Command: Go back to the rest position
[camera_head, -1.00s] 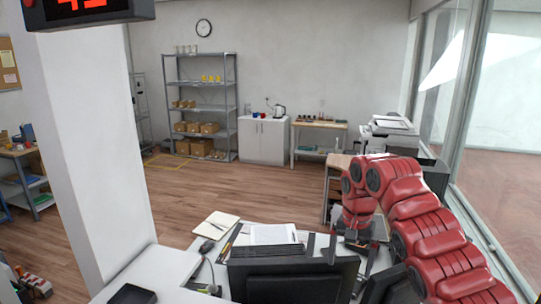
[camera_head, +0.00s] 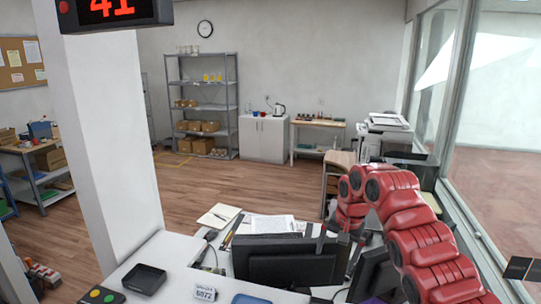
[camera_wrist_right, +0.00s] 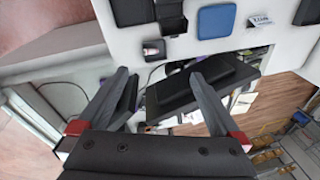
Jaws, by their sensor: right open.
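My right arm, red, comes in from the lower right of the head view and reaches over the desk. My right gripper (camera_head: 333,241) shows as dark upright fingers behind the black monitor (camera_head: 290,264). In the wrist view my right gripper (camera_wrist_right: 160,84) has its two dark fingers spread apart with nothing held between them. The monitor (camera_wrist_right: 195,85) shows beyond and between the fingers there; I cannot tell whether they touch it. My left gripper is not in view.
The white counter (camera_head: 160,258) carries a black tray (camera_head: 145,279), a number card (camera_head: 205,293), a blue pad (camera_head: 250,300) and a button panel (camera_head: 101,296). A white pillar (camera_head: 100,140) stands left and a glass wall (camera_head: 490,130) right. The wooden floor (camera_head: 235,183) beyond is clear.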

